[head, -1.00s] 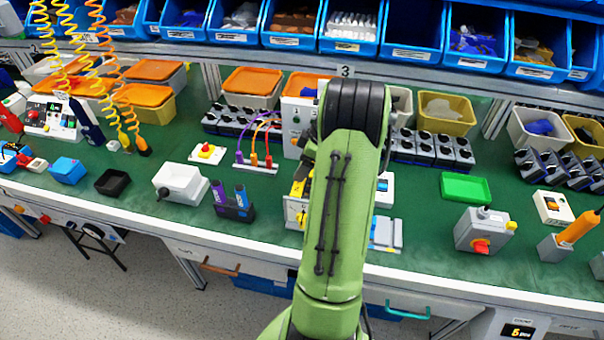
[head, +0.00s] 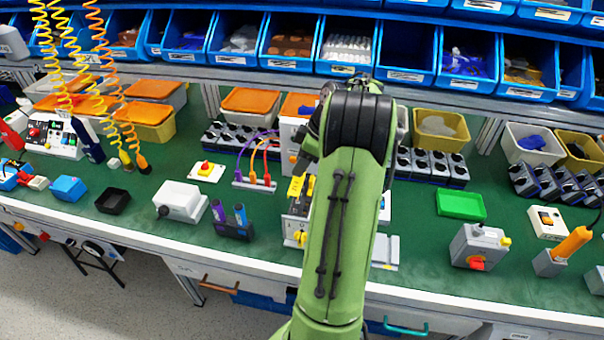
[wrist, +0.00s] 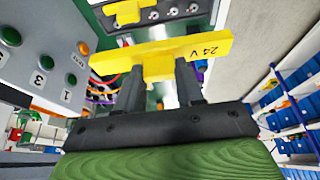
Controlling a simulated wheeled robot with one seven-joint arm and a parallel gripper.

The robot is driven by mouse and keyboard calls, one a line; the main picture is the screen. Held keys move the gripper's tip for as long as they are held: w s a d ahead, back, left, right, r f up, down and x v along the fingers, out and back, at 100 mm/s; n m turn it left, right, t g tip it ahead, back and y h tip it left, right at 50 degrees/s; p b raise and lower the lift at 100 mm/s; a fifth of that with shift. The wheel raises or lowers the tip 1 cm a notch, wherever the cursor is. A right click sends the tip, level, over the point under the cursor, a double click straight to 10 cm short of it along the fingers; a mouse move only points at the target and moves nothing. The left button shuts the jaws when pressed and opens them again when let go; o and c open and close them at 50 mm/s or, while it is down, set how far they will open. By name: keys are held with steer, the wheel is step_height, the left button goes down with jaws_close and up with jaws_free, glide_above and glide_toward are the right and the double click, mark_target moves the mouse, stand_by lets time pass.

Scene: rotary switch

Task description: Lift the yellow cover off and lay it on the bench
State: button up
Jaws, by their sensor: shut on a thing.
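The yellow cover (wrist: 210,50), marked "24 V", is held in my gripper (wrist: 160,85). The two dark fingers are shut on its yellow middle tab. In the head view the cover (head: 300,187) shows just left of my green arm, over a grey switch box (head: 293,229). The box has a yellow part on its front, and a dark opening shows at its top below the cover. In the wrist view a grey part with round terminals lies beyond the cover, seen apart from it. My arm hides my gripper and the box's right side in the head view.
A purple-and-blue holder (head: 233,222) and a white box (head: 181,202) stand to the left. A grey flat piece (head: 386,251) lies right of my arm. Open green bench (head: 420,230) lies farther right, before a green tray (head: 461,205).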

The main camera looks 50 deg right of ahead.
step_height(320, 180, up, 3)
steer(key=shift+f+p, duration=0.2)
steer(key=shift+p, duration=0.15)
steer(key=shift+r+p, duration=2.35)
steer(key=shift+r, duration=0.05)
steer(key=shift+f, duration=0.1)
